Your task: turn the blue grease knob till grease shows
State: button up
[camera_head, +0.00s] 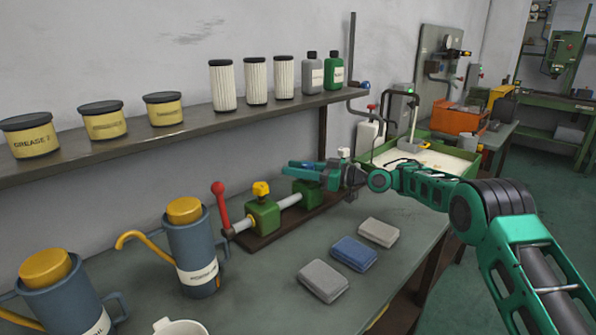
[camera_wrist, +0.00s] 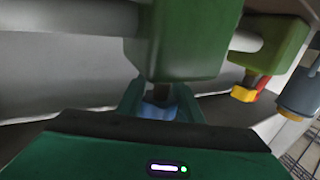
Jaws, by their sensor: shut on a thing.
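The blue grease knob (camera_wrist: 158,111) shows in the wrist view on a short dark stem at the green block (camera_wrist: 187,40). My gripper (camera_wrist: 160,98) is shut on this knob, with one finger on each side. In the head view my gripper (camera_head: 305,169) is at the right-hand green block (camera_head: 305,192) of the shaft fixture, and it hides the blue knob there. The left-hand green block (camera_head: 263,215) carries a yellow knob (camera_head: 261,189); this yellow knob also shows in the wrist view (camera_wrist: 244,93). I can make out no grease on the blocks.
A red lever (camera_head: 221,202) rises at the fixture's left end. A shelf (camera_head: 190,128) with tins, filters and bottles runs behind. Blue-grey oil cans (camera_head: 196,245) stand at left. Several folded cloths (camera_head: 354,252) lie in front. A green tray (camera_head: 462,160) is at the right.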

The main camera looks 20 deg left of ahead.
jog(key=shift+w+d+n+g, duration=0.15)
jog(key=shift+w+n+g, duration=0.1)
jog(key=shift+n+g, duration=0.4)
jog(key=shift+o, duration=1)
jog(key=shift+w+r+g, duration=0.1)
jog(key=shift+r+g, duration=0.05)
jog(key=shift+g, duration=0.5)
jog(key=o, duration=0.8)
jog(key=shift+o, duration=0.2)
jog(key=v, duration=1)
jog(key=shift+w+d, duration=0.25)
jog(key=shift+w, duration=0.1)
jog(key=shift+o, duration=0.2)
